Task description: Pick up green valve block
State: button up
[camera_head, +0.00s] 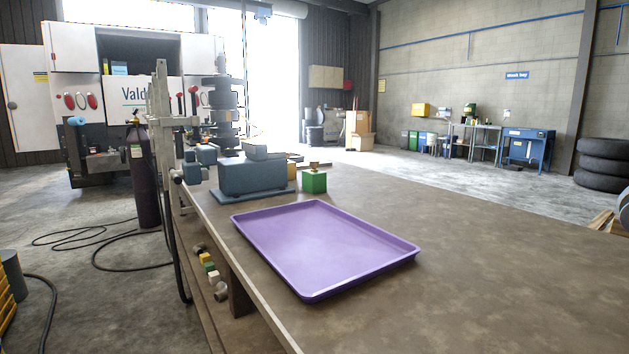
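The green valve block (314,182) is a small green cube with a brass-coloured fitting on top. It stands upright on the workbench (480,250), just behind the far edge of a purple tray (325,245). It is to the right of a blue-grey machine housing (252,176) and a little apart from the tray. The tray looks empty. My gripper does not show in this view.
Several tyre-like discs are stacked on a stand (222,110) behind the housing. A dark gas cylinder (146,185) stands left of the bench, with hoses on the floor. Small coloured parts (210,268) sit on a lower shelf. The bench's right side is clear.

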aim_at(313, 181)
jog(key=i+j+z, duration=0.1)
jog(key=z, duration=0.25)
jog(key=i+j+z, duration=0.1)
jog(key=z, duration=0.25)
jog(key=i+j+z, duration=0.15)
jog(key=j, duration=0.35)
jog(key=i+j+z, duration=0.1)
jog(key=j, duration=0.45)
jog(key=i+j+z, duration=0.15)
jog(key=j, duration=0.4)
jog(key=i+j+z, duration=0.1)
jog(key=j, duration=0.45)
jog(key=i+j, duration=0.1)
jog(key=j, duration=0.45)
jog(key=i+j, duration=0.1)
jog(key=j, duration=0.95)
jog(key=i, duration=0.55)
